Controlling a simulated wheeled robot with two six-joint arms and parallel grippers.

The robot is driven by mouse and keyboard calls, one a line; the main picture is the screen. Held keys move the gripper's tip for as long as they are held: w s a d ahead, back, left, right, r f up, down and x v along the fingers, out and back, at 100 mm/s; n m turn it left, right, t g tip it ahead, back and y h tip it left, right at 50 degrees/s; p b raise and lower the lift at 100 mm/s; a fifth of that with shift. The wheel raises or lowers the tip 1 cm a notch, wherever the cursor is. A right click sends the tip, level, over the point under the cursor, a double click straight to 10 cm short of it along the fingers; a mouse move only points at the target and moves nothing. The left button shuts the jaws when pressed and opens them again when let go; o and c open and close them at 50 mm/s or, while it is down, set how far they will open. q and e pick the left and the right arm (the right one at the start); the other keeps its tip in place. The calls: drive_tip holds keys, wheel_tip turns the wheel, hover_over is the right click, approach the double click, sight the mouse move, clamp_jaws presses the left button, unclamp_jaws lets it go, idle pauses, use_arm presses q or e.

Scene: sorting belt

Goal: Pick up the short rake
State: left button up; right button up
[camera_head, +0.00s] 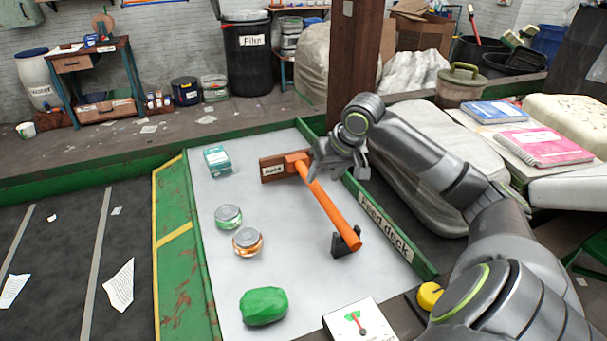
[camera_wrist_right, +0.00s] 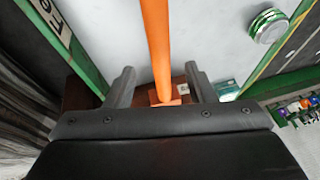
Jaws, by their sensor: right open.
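The short rake has an orange handle (camera_head: 330,209) that lies slantwise over the pale feed deck. Its far end meets a brown labelled block (camera_head: 272,168), and its near end rests at a black stand (camera_head: 345,241). My right gripper (camera_head: 342,168) is open beside the far end of the handle in the head view. In the right wrist view, the orange handle (camera_wrist_right: 156,45) runs between the two spread fingers of my gripper (camera_wrist_right: 159,85), with no finger visibly touching it. The rake's head is partly hidden behind the gripper. My left gripper is out of view.
A teal box (camera_head: 217,160), a green-banded tin (camera_head: 228,216), an orange-banded tin (camera_head: 248,241) and a green lump (camera_head: 263,306) stand on the deck's left. A dial scale (camera_head: 360,322) is at the front. The deck's green rim (camera_head: 378,217) borders the right side.

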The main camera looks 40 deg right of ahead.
sight(314, 192)
drive_tip(key=shift+p+x, duration=0.35)
drive_tip(key=shift+x, duration=3.75)
drive_tip(key=shift+s+a, duration=0.1)
drive_tip(key=shift+s, duration=0.1)
drive_tip(key=shift+c, duration=0.3)
drive_tip(key=c, duration=1)
